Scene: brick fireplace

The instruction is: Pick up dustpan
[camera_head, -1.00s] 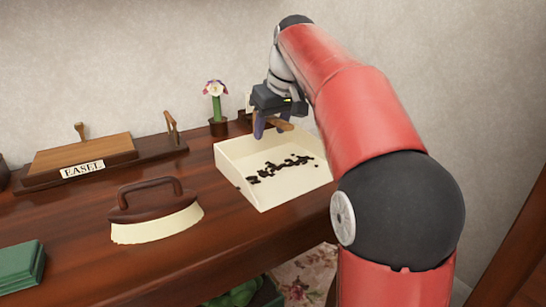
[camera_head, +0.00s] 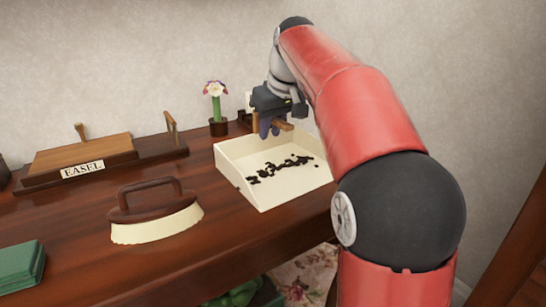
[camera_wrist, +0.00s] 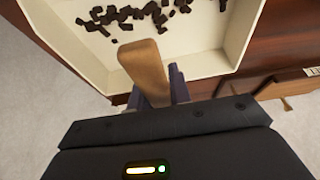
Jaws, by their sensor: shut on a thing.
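The dustpan (camera_head: 250,162) is a cream, shallow open tray with a wooden handle (camera_head: 286,126) at its back edge. It sits on the dark wooden surface near the wall, with small dark bits inside. My gripper (camera_head: 269,130) is at the handle, behind the tray, its dark fingers shut on it. In the wrist view the handle (camera_wrist: 146,66) runs down between the fingers (camera_wrist: 158,95), and the tray wall (camera_wrist: 215,62) lies beyond. The grip point is partly hidden by the gripper body. I see no clear gap under the dustpan.
A brush with a brown handle (camera_head: 150,192) lies left of the dustpan. A potted flower (camera_head: 216,108) stands close behind it. A wooden easel box (camera_head: 80,155) and green box (camera_head: 20,268) are further left. The wall (camera_head: 130,60) is close behind my gripper.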

